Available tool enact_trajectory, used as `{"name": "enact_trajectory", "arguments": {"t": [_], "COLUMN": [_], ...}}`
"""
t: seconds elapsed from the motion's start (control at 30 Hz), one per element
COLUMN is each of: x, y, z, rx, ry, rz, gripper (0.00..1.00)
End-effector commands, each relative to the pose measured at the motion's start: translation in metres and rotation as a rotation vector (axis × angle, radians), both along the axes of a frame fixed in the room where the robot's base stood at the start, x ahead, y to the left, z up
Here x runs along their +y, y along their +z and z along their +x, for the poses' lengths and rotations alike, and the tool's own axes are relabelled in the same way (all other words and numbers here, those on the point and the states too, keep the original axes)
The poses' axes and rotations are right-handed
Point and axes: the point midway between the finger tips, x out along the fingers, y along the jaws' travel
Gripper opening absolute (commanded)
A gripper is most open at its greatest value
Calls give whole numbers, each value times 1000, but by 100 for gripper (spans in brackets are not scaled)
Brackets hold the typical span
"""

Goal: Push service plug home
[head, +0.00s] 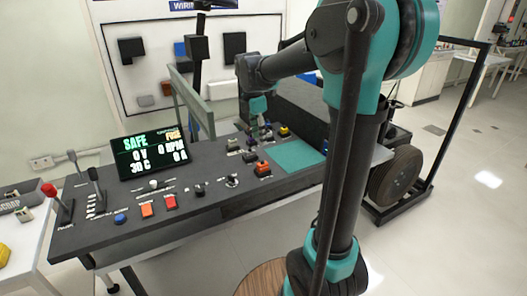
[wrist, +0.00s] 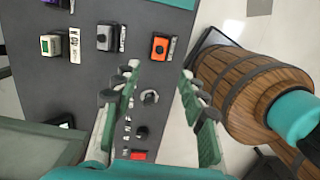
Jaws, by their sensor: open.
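A block with an orange face and dark centre (wrist: 160,47), possibly the service plug, sits on the dark console beside a white label. It also shows as an orange block (head: 263,168) in the head view, by the teal mat. I cannot tell how far in it is seated. In the head view my gripper (head: 260,118) hangs over the console's back part.
The console (head: 228,200) carries knobs (wrist: 150,97), red and orange buttons (head: 158,206), levers and a display (head: 150,152) reading SAFE. A teal mat (head: 298,155) lies to the right of the orange block. A wheel in a dark frame (head: 395,175) stands at right.

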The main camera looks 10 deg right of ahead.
Motion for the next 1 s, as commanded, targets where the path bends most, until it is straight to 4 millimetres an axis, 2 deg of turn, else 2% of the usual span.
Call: {"name": "enact_trajectory", "arguments": {"t": [0.17,0.4,0.6,0.7,0.83,1.0], "x": [-12,-37,-50,-53,-55,-56], "y": [-20,-82,-133,-152,-167,-172], "z": [-25,-97,-162,-187,-207,-214], "rx": [-60,-209,-295,-316,-328,-330], "ry": [-221,-862,-1393,-1598,-1766,-1835], "rz": [33,166,316,383,441,466], "gripper": [42,42,42,42,42,42]}}
